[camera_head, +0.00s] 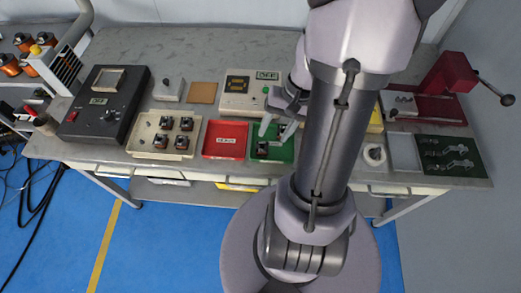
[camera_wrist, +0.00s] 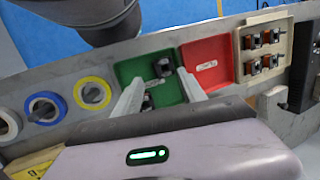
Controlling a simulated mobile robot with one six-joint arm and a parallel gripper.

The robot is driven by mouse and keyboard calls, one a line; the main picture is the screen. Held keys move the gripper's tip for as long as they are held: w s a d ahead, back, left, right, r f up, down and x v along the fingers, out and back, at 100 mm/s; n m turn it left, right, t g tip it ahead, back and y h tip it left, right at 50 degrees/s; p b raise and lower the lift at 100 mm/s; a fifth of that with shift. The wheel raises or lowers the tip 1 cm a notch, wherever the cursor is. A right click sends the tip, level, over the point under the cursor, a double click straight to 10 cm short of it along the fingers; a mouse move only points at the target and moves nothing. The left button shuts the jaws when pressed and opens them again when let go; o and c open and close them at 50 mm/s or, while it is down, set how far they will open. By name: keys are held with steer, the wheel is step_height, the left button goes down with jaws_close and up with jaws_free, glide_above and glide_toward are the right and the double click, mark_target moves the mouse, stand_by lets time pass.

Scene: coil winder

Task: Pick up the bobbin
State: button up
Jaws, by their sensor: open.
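Bobbins are small dark and copper pieces. One (camera_head: 262,147) sits in the green tray (camera_head: 284,155), and several stand in the cream tray (camera_head: 149,150). In the wrist view two dark pieces show in the green tray (camera_wrist: 128,69), one near its far right corner (camera_wrist: 163,67) and one (camera_wrist: 148,102) partly hidden between my fingers. Which one the task means I cannot tell. My gripper (camera_head: 277,130) is open and empty over the green tray. In the wrist view my gripper's fingers (camera_wrist: 160,76) spread apart, pointing at the tray.
A red tray (camera_head: 224,139) adjoins the green tray on the left. A black control box (camera_head: 104,100) stands further left. A beige device (camera_head: 240,98) stands behind the trays. Blue (camera_wrist: 43,108) and yellow (camera_wrist: 95,94) rings lie on the bench. A red press (camera_head: 452,75) stands right.

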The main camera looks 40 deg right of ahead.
mark_target(265, 146)
steer(key=b+x, duration=0.1)
steer(key=x, duration=0.1)
steer(key=b+x, duration=0.1)
steer(key=x, duration=0.2)
steer(key=b+x, duration=0.1)
steer(key=x, duration=0.1)
steer(key=shift+w+f+b, duration=0.2)
steer(key=shift+w+b, duration=0.15)
steer(key=shift+b, duration=0.05)
steer(key=shift+r, duration=0.2)
jaws_close()
